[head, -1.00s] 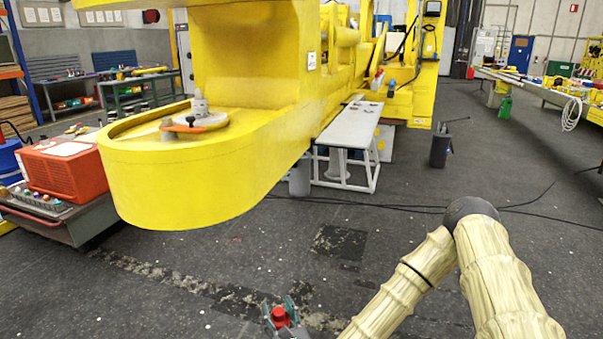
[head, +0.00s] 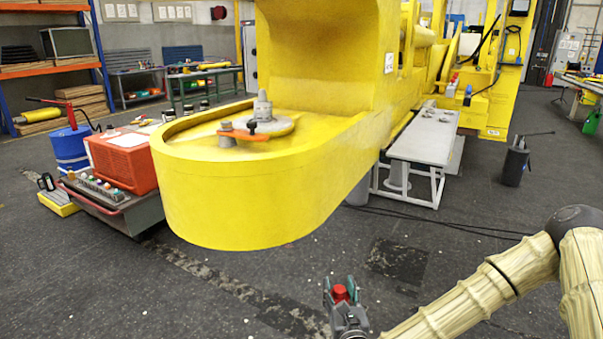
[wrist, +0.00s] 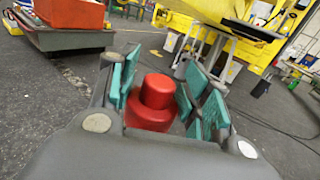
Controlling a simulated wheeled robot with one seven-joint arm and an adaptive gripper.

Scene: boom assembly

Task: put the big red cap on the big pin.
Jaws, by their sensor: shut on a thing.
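My gripper (head: 342,294) is low at the bottom of the head view, in front of and below the yellow boom. It is shut on the big red cap (head: 340,292). In the wrist view the red cap (wrist: 152,105) sits between the green finger pads, with a narrower top on a wider base. The big pin (head: 262,108) is a grey upright pin on a round plate, on top of the rounded end of the yellow boom (head: 235,205). My gripper is well apart from it. A smaller grey pin (head: 227,127) stands on an orange lever beside it.
A trolley (head: 110,205) with a red box (head: 122,162) stands left of the boom end. A grey bench (head: 425,140) stands to the right under the boom. The dark floor between my gripper and the boom is clear.

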